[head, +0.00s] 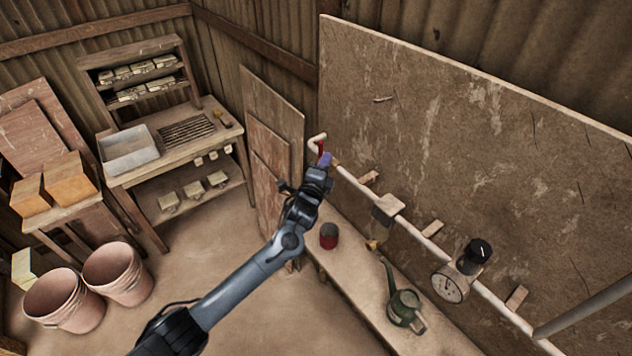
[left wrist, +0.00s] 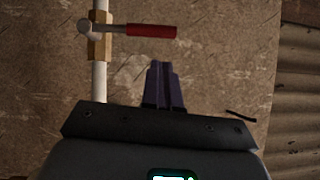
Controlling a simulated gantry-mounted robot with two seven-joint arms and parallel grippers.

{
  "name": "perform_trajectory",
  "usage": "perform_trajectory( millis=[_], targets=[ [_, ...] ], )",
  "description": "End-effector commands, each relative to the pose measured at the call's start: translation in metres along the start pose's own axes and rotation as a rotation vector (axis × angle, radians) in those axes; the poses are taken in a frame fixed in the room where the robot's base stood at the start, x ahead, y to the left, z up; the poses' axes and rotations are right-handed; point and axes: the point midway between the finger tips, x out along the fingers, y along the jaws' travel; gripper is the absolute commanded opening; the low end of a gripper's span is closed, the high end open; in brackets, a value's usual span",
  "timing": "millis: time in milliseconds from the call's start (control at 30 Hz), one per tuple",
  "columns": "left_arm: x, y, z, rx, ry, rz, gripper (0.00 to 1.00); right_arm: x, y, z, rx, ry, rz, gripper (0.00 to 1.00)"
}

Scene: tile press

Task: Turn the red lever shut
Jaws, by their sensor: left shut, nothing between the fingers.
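The red lever (left wrist: 150,31) shows in the left wrist view, sticking out to the right from a brass valve body (left wrist: 98,45) on a white pipe (left wrist: 100,80). It lies roughly square to the pipe there. In the head view the red lever (head: 321,147) is a small red piece at the pipe's far end, partly behind my gripper. My left gripper (head: 325,158) has purple fingers, shut and empty. In the wrist view its fingertips (left wrist: 162,66) lie below the lever's handle in the picture, with a visible gap; contact does not show. My right gripper is out of view.
The pipe runs along a large stained board (head: 470,140), with a pressure gauge (head: 449,288) farther along. A bench below holds a red-and-dark tin (head: 328,236) and a green watering can (head: 404,307). Pink buckets (head: 116,272) stand at left; the floor between is clear.

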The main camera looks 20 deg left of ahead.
Motion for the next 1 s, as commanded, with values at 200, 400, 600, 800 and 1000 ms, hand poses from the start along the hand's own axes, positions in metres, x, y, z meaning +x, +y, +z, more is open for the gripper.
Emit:
perform_trajectory(
  millis=[200, 400, 600, 800, 1000],
  targets=[
    [-0.033, 0.001, -0.006, 0.0, 0.004, 0.0, 0.0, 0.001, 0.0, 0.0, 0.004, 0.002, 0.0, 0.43],
    [-0.066, -0.001, -0.006, 0.001, 0.004, 0.001, 0.0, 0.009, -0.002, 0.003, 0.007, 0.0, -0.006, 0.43],
    [-0.091, -0.004, -0.006, 0.001, 0.003, 0.001, 0.0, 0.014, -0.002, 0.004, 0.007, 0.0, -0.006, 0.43],
    [-0.103, -0.005, -0.005, 0.0, 0.002, 0.002, 0.0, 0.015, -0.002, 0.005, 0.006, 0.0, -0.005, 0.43],
    [-0.119, 0.02, -0.009, 0.001, 0.008, 0.053, 0.0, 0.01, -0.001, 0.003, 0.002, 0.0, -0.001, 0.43]
  ],
)
